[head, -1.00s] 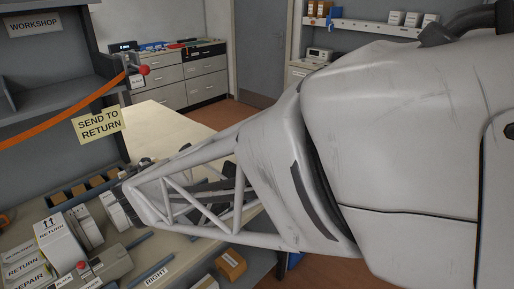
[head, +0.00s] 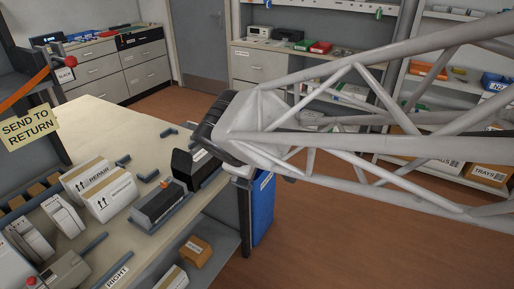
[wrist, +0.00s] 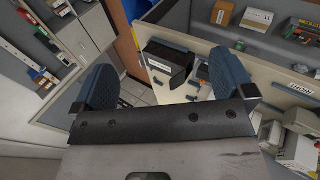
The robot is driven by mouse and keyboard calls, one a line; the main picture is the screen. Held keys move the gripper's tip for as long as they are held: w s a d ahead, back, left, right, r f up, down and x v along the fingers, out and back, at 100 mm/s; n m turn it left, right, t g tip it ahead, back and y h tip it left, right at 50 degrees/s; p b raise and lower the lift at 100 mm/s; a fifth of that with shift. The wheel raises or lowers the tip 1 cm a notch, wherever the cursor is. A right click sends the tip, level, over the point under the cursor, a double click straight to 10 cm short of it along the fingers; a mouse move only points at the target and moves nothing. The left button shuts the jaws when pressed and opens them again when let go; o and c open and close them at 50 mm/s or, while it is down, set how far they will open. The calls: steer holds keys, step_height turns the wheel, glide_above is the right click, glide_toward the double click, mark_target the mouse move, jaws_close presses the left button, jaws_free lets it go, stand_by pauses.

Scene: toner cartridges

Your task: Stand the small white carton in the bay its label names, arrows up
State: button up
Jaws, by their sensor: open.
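Two white cartons with printed up arrows stand side by side on the counter at the left of the head view: a rear one (head: 88,172) and a front one (head: 112,198). Their lettering is too small to read surely, and I cannot tell which is the task's small carton. White boxes also show at the right edge of the wrist view (wrist: 300,150). My gripper (wrist: 165,70) is open, its two blue fingers wide apart with nothing held. It is over the counter's right end, to the right of the cartons. Its fingertips are hidden in the head view.
A dark box with a white label (head: 194,168) and a grey-black unit (head: 158,204) stand between blue-grey guide strips near the counter's edge. A blue bin (head: 263,208) is beyond the counter's end.

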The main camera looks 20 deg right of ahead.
steer(key=s+d+f+m+g+y, duration=0.1)
steer(key=s+d+m+g+y, duration=0.2)
steer(key=s+d+m, duration=0.3)
steer(key=s+m, duration=0.4)
steer(key=s, duration=0.3)
steer(key=shift+y, duration=0.3)
steer(key=shift+w, duration=0.1)
